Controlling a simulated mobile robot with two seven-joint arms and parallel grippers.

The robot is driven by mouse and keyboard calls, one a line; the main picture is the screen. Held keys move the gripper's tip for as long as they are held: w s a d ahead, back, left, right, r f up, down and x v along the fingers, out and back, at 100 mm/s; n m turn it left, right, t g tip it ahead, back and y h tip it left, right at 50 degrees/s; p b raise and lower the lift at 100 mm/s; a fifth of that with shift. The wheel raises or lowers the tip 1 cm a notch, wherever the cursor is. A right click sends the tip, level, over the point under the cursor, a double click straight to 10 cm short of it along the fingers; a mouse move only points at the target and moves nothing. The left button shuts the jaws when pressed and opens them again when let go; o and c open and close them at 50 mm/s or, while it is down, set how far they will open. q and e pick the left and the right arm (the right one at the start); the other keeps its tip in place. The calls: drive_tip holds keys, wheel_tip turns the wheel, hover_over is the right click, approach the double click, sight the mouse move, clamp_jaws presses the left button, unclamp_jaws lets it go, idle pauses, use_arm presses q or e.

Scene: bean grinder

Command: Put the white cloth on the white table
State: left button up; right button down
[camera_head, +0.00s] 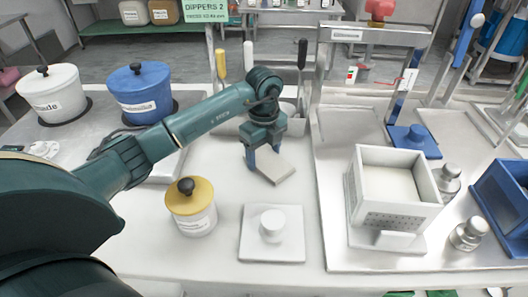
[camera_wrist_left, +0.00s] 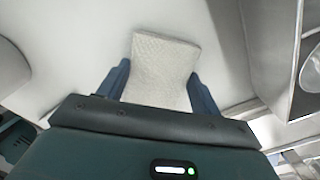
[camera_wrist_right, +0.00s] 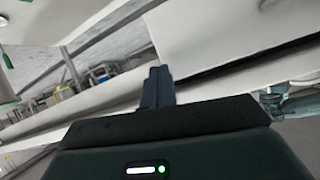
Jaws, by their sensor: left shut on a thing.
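The white cloth (camera_head: 273,167) is a small, pale, folded rectangle at the middle of the white table (camera_head: 225,250). My left gripper (camera_head: 264,158) is over it, fingers pointing down. In the left wrist view the cloth (camera_wrist_left: 160,70) fills the space between the two blue fingers (camera_wrist_left: 160,88), and its far part reaches out beyond them. The gripper is shut on the cloth. Whether the cloth touches the table or hangs just above it, I cannot tell. My right gripper (camera_wrist_right: 157,88) shows only in the right wrist view, fingers together and nothing between them.
A yellow-lidded jar (camera_head: 192,212) stands left of a white square plate with a round knob (camera_head: 271,236). A white box (camera_head: 395,195) stands on the tray at the right. White and blue pots (camera_head: 140,95) stand at the back left. The table between jar and plate is clear.

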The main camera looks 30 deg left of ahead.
sight(264, 158)
use_arm(q)
drive_tip(key=shift+f, duration=0.15)
drive_tip(key=o, duration=1)
drive_tip(key=shift+c, duration=0.2)
wheel_tip(264, 158, up, 12)
drive_tip(key=shift+r+p, duration=0.2)
drive_tip(key=shift+p, duration=0.1)
drive_tip(key=shift+s+f, duration=0.1)
